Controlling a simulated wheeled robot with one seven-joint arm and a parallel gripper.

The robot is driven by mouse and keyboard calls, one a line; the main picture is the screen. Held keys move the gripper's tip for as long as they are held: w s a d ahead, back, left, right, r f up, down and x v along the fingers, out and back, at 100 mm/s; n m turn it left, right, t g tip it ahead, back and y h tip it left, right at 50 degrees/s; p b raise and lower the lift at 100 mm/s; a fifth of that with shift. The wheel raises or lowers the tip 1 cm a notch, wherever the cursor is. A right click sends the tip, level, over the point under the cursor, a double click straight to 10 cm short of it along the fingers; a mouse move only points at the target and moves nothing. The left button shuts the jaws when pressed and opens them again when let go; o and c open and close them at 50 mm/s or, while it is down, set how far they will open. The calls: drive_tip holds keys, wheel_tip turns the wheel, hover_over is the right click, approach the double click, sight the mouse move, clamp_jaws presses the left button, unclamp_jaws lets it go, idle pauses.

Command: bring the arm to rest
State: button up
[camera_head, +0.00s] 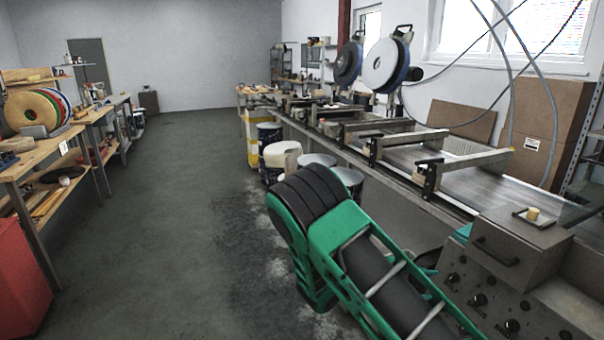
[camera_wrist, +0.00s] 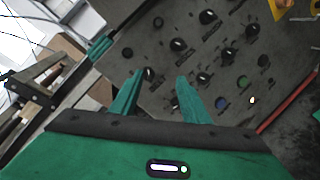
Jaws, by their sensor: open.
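My arm is green and black and reaches across the lower middle of the head view, in front of the conveyor. My gripper shows in the wrist view (camera_wrist: 158,88). Its two teal fingers stand apart with nothing between them. They point toward a grey control panel (camera_wrist: 215,50) with several black knobs and a few coloured buttons. The same control panel (camera_head: 490,300) is at the lower right of the head view. In the head view the fingers are mostly hidden behind my arm.
The conveyor (camera_head: 400,160) runs along the right wall. Several drums (camera_head: 283,155) stand beside it. A wooden workbench (camera_head: 35,160) with spools and a red cabinet (camera_head: 18,280) are on the left. The floor (camera_head: 175,200) between is open.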

drive_tip(key=s+d+r+m+g+y, duration=0.2)
drive_tip(key=s+d+r+m+y, duration=0.25)
drive_tip(key=s, duration=0.25)
drive_tip(key=s+d+r+m+g+y, duration=0.25)
drive_tip(key=s+d+m+y, duration=0.2)
drive_tip(key=s, duration=0.25)
drive_tip(key=s+a+r+m+t+y, duration=0.1)
drive_tip(key=s+a+r+m+y, duration=0.1)
drive_tip(key=s, duration=0.4)
drive_tip(key=s+a+r+m+t+y, duration=0.1)
drive_tip(key=s+r+m+y, duration=0.1)
drive_tip(key=s+r, duration=0.2)
drive_tip(key=s+a+r+m+t+y, duration=0.1)
drive_tip(key=s+a+r+m+y, duration=0.1)
drive_tip(key=s, duration=0.7)
drive_tip(key=shift+a+r+m+y, duration=0.3)
drive_tip(key=shift+r+m, duration=0.2)
drive_tip(key=shift+r, duration=0.1)
drive_tip(key=shift+w+f, duration=0.25)
drive_tip(key=shift+w, duration=0.25)
